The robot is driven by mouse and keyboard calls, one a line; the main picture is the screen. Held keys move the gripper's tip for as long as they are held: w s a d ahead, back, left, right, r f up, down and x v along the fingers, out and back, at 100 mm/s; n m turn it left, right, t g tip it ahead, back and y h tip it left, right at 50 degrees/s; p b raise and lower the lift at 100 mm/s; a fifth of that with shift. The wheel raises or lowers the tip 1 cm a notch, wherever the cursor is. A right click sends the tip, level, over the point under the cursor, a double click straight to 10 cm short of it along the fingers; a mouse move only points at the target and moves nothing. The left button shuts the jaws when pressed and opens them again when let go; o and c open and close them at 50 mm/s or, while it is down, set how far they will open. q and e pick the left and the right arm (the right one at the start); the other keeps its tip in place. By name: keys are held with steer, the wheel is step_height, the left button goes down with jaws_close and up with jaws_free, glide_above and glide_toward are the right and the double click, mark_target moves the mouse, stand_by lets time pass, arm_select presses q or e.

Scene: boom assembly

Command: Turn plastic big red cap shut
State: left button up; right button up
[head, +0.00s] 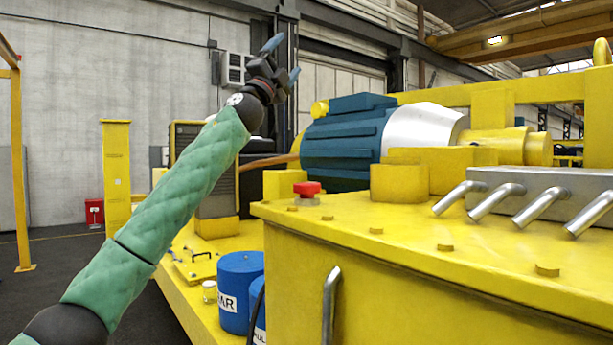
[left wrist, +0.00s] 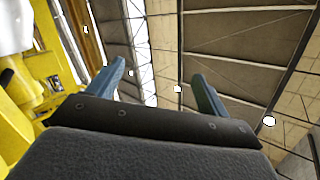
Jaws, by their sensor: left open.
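The red cap (head: 307,188) sits on a short grey neck on the yellow tank top (head: 350,215), near its far left corner. My left gripper (head: 283,58) is raised high, above and a little left of the cap in the head view, well apart from it. Its two blue fingers are spread and empty. In the left wrist view the open fingers of the left gripper (left wrist: 158,85) point up toward the roof, and the cap is not seen there. My right gripper is in neither view.
Angled metal pipes (head: 490,200) stick out from a grey block on the tank top at right. A blue motor (head: 345,140) stands behind the cap. Blue drums (head: 238,290) stand lower left of the tank. A metal handle (head: 330,305) is on the tank's front.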

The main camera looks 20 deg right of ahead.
arm_select(q)
steer(key=s+d+r+m+g, duration=0.4)
steer(key=s+d+m+g, duration=0.75)
steer(key=m+g, duration=0.25)
steer(key=n+t+y, duration=0.4)
steer(key=y, duration=1.8)
glide_above(306, 184)
steer(key=s, duration=0.1)
step_height(306, 184, down, 25)
steer(key=shift+d+f+p, duration=0.1)
steer(key=shift+p, duration=0.35)
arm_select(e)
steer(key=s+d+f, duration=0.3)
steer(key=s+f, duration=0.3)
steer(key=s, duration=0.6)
arm_select(q)
steer(key=shift+a+f+p, duration=0.35)
steer(key=shift+f+p, duration=0.1)
steer(key=shift+f, duration=0.1)
steer(key=p+x, duration=0.3)
steer(key=x, duration=0.2)
steer(key=shift+p+x, duration=0.35)
steer(key=shift+x, duration=0.6)
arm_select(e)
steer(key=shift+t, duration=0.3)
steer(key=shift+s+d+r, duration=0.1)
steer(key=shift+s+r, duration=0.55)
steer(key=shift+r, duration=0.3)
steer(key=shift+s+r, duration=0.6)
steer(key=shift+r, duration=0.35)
